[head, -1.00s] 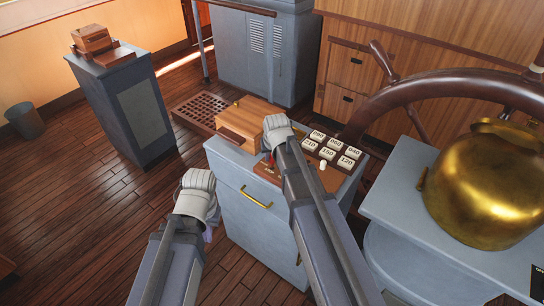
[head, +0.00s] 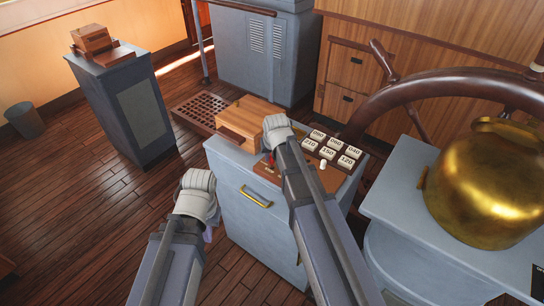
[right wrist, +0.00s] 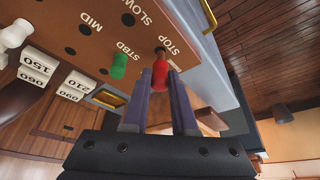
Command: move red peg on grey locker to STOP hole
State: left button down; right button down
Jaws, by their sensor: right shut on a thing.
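The red peg (right wrist: 160,77) is between the fingertips of my right gripper (right wrist: 162,88), which is shut on it. In the right wrist view its far end is at the hole beside the STOP label on the brown peg board (right wrist: 105,42). I cannot tell how deep it sits. A bit of the red peg also shows in the head view (head: 271,158), beside my right wrist. The board lies on the grey locker (head: 245,185), largely hidden by my right arm. My left gripper (head: 208,232) hangs in front of the locker, its fingers mostly hidden.
A green peg (right wrist: 118,66) stands near the STBD label. A white peg (head: 323,165) stands on the board's right side. Behind are numbered white blocks (head: 328,148) and a wooden box (head: 252,118). A brass kettle-like vessel (head: 487,185) stands to the right, by the ship's wheel (head: 450,91).

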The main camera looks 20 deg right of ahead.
jog(key=shift+f, duration=0.2)
jog(key=shift+f+b, duration=0.65)
jog(key=shift+b, duration=0.15)
jog(key=shift+f+b, duration=0.3)
dwell(0.4)
jog(key=c, duration=0.6)
grip_release()
jog(key=shift+r, duration=0.15)
notch_tip(320, 180, up, 7)
jog(key=p, duration=0.7)
